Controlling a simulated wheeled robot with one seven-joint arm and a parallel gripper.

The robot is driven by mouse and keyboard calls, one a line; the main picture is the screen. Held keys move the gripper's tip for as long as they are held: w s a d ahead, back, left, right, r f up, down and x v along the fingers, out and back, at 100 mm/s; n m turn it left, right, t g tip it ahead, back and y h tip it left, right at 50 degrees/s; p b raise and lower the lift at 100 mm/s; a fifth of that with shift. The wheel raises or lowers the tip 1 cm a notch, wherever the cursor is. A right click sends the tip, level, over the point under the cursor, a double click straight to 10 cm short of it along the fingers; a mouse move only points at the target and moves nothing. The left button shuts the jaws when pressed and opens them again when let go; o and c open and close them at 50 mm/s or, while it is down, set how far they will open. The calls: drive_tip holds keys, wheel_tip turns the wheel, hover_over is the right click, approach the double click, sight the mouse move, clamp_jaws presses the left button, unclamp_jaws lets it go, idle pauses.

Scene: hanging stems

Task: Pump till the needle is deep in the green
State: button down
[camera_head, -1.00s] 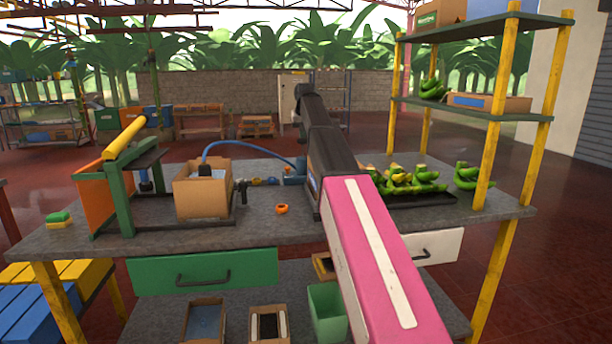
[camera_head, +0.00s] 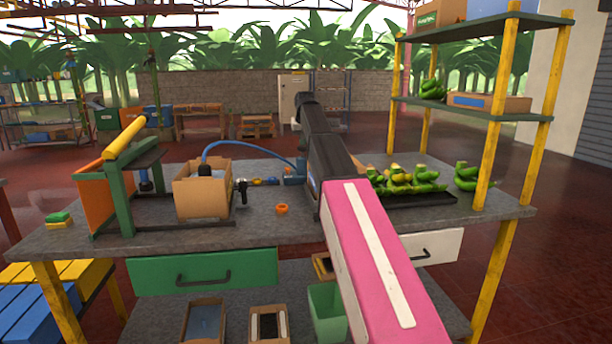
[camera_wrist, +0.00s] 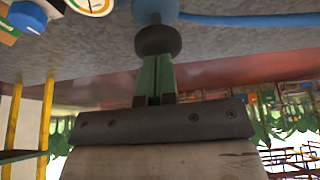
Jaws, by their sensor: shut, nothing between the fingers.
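The blue pump (camera_head: 293,180) stands on the workbench, mostly hidden behind my arm in the head view. In the wrist view a black round knob (camera_wrist: 158,41) sits on a blue shaft (camera_wrist: 155,10). My gripper (camera_wrist: 156,62) is shut and empty, its green fingers pointing at the knob; I cannot tell whether they touch it. A white round gauge (camera_wrist: 92,5) is cut off by the top edge of the wrist view, so I cannot read its needle. My gripper is hidden in the head view.
A blue hose (camera_head: 240,146) runs from the pump to a cardboard box (camera_head: 202,198). An orange ring (camera_head: 282,209) lies in front on the bench. Green bananas (camera_head: 408,180) lie on a black tray to the right. A shelf with yellow posts (camera_head: 497,110) rises at the right.

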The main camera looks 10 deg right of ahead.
drive_tip(key=shift+r, duration=1.5)
drive_tip(key=shift+f, duration=1.65)
drive_tip(key=shift+r, duration=1.65)
drive_tip(key=shift+f, duration=0.1)
